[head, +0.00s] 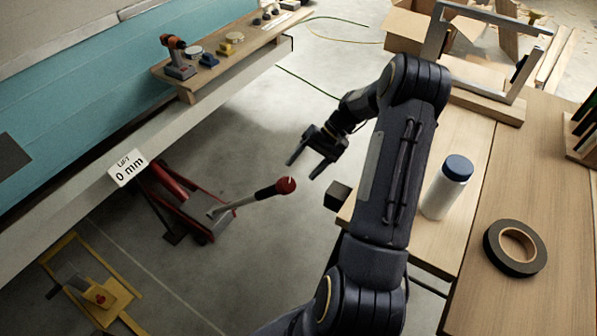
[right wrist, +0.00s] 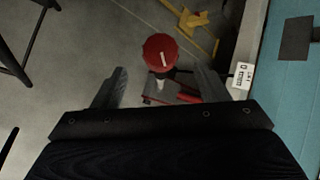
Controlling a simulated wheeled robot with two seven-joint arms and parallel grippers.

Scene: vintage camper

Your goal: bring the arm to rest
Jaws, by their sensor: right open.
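My right gripper (head: 307,160) is open and empty, held in the air in the middle of the head view. Its fingers point down and left, towards the red knob (head: 286,185) on the jack's handle (head: 245,201). The knob is apart from the fingers in the head view. In the right wrist view the knob (right wrist: 160,52) shows beyond the two spread fingers (right wrist: 158,88). The red floor jack (head: 205,222) stands on the floor under the camper's sill. A sign (head: 128,168) on the sill reads "LIFT 0 mm". My left gripper is not in view.
A wooden table (head: 515,190) at the right holds a white bottle with a blue cap (head: 447,187) and a roll of black tape (head: 514,248), close to my right arm. A shelf (head: 235,50) with a drill (head: 177,58) runs along the camper. A yellow stand (head: 92,283) is at lower left.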

